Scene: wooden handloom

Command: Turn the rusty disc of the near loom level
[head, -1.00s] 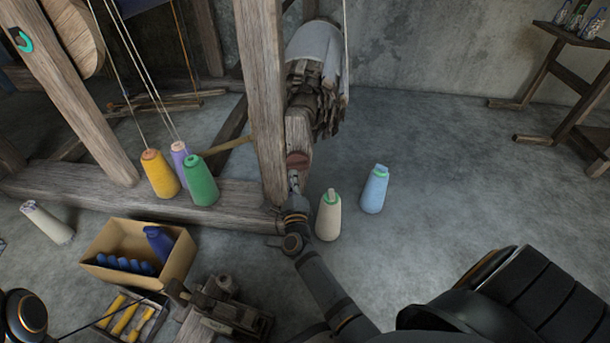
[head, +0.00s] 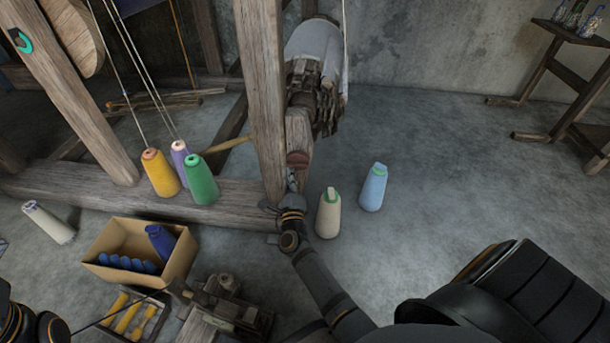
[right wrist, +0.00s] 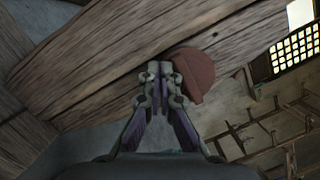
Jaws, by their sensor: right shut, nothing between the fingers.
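The rusty disc (head: 298,159) is a small red-brown round piece on a wooden beam of the near loom (head: 262,95), beside the upright post. It also shows close up in the right wrist view (right wrist: 197,74), partly covered by a fingertip. My right gripper (head: 292,178) is just below the disc in the head view. In the right wrist view its fingers (right wrist: 158,70) are shut with nothing between them, at the disc's left edge. I cannot tell whether they touch it. My left gripper is not in view; only part of my left arm shows at the lower left.
Yellow, purple and green cones stand on the loom's base beam (head: 85,196). A cardboard box (head: 178,277) stands in front. The right-hand floor is mostly clear.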

